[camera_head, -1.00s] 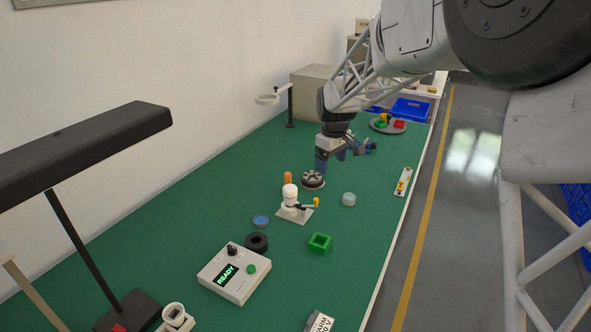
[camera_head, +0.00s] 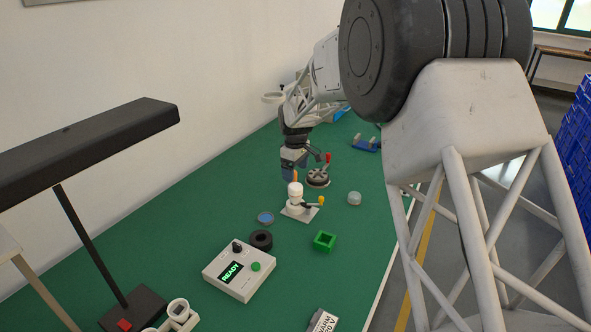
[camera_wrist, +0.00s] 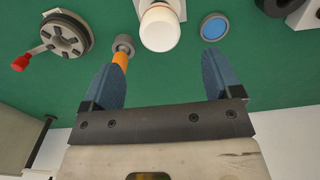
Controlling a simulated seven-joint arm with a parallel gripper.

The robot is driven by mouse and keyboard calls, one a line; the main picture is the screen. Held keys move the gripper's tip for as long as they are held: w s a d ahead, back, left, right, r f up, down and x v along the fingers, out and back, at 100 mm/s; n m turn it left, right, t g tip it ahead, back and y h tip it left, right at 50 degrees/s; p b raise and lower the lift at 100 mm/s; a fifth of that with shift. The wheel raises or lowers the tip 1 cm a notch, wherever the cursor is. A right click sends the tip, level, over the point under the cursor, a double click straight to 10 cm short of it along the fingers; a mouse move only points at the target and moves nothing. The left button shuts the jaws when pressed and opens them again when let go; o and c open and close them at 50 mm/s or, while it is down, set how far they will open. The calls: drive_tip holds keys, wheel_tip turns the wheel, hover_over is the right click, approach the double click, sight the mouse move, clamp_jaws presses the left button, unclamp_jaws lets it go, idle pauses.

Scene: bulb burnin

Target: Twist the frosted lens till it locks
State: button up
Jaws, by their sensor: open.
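A white fixture with a rounded, frosted-looking white cap (camera_head: 295,190) stands on a grey plate (camera_head: 299,212) with a yellow-tipped clamp lever beside it. I take the cap as the frosted lens; its seating is too small to judge. The cap also shows from above in the wrist view (camera_wrist: 160,28), ahead of my fingers, apart from them and roughly centred. My gripper (camera_wrist: 160,78) is open and empty. In the head view my gripper (camera_head: 293,170) hangs behind the fixture. A pale translucent disc (camera_head: 354,198) lies separately on the mat, right of the fixture.
An orange-bodied piece (camera_wrist: 121,58) stands partly behind my left finger. A dark round device with a red lever (camera_head: 318,178) is beyond the fixture. A blue disc (camera_head: 265,217), black ring (camera_head: 261,239), green box (camera_head: 325,240) and READY control box (camera_head: 239,270) are nearer.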

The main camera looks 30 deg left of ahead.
sight(295, 186)
drive_tip(key=shift+f, duration=0.1)
drive_tip(key=shift+f, duration=3.8)
drive_tip(key=c, duration=1)
